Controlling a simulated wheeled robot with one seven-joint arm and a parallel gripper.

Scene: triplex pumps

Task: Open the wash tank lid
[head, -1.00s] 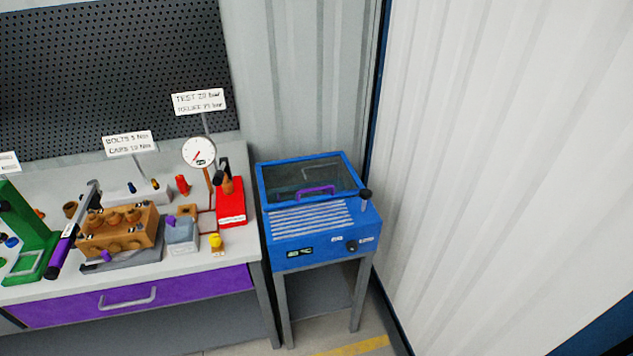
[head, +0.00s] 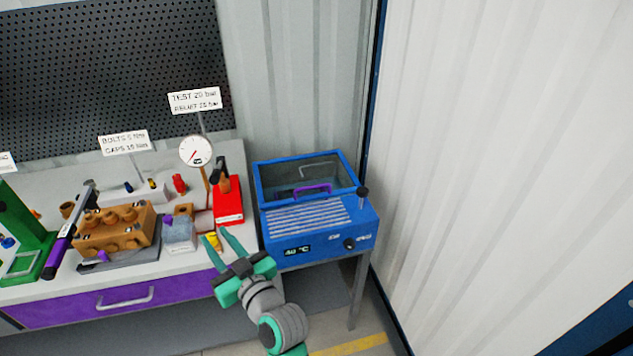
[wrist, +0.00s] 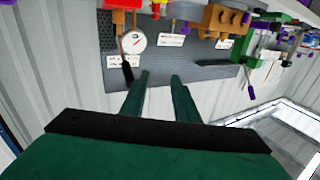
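The blue wash tank (head: 318,235) stands on a grey stand to the right of the workbench in the head view. Its lid (head: 305,177) is a dark see-through panel in a blue frame and looks down on the tank. A purple handle (head: 313,190) lies along the lid's front edge. My gripper (head: 221,238) is in front of the bench's right end, to the left of the tank and apart from the lid. Its two green fingers are spread with nothing between them. In the wrist view the fingers (wrist: 160,80) are also apart and empty. The tank is not clear in the wrist view.
The bench carries a brown pump block (head: 115,228), a red box (head: 228,203), a gauge (head: 196,151) and a small yellow part (head: 212,241) close to my fingertips. A black knob on a post (head: 363,192) rises at the tank's right. A white wall stands close on the right.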

